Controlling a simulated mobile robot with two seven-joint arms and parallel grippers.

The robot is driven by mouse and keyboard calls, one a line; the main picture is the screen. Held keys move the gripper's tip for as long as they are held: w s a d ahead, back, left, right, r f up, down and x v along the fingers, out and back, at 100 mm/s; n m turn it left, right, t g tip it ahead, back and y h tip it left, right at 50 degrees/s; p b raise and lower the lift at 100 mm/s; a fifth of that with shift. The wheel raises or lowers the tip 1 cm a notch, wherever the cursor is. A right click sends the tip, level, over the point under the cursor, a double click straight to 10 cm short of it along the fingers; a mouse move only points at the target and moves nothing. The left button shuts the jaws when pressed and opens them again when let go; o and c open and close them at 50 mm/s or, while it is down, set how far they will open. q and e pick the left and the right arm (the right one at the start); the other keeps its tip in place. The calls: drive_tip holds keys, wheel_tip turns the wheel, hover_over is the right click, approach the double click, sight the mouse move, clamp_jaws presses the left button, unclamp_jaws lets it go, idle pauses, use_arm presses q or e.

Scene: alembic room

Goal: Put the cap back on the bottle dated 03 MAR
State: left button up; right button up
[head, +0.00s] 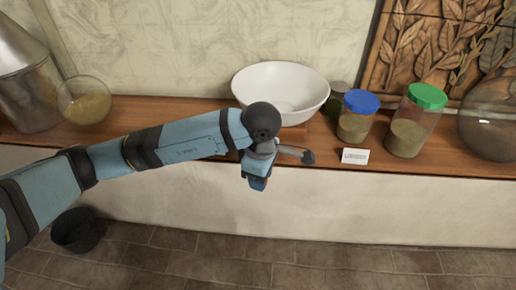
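No bottle with a readable 03 MAR date shows in the head view, and I see no loose cap. A clear jar with a blue lid (353,118) and a taller clear jar with a green lid (414,122) stand on the wooden shelf at the right, both with brownish contents. Both lids are on. A small dark jar (338,100) is partly hidden behind the white bowl. My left gripper (305,156) is in front of the shelf edge, below the bowl, left of the blue-lidded jar. Whether its fingers are open is unclear. My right gripper is out of view.
A white bowl (280,84) stands mid-shelf. A small card (354,156) with unclear print is at the shelf's front. A round glass vessel (492,122) stands far right. A round flask (84,102) and a large conical vessel (25,85) stand left. A dark bin (75,231) is on the floor.

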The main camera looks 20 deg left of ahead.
use_arm(q)
drive_tip(key=s+a+f+m, duration=0.2)
drive_tip(key=s+f+m, duration=0.2)
drive_tip(key=f+m, duration=0.95)
use_arm(e)
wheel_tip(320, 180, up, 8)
drive_tip(key=p, duration=0.8)
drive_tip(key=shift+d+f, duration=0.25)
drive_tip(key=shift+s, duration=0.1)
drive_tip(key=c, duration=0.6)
use_arm(q)
drive_tip(key=s+a+r+m, duration=0.1)
drive_tip(key=a+r+m, duration=0.3)
drive_tip(key=a, duration=0.3)
drive_tip(key=shift+a+r, duration=0.4)
drive_tip(key=shift+r, duration=0.2)
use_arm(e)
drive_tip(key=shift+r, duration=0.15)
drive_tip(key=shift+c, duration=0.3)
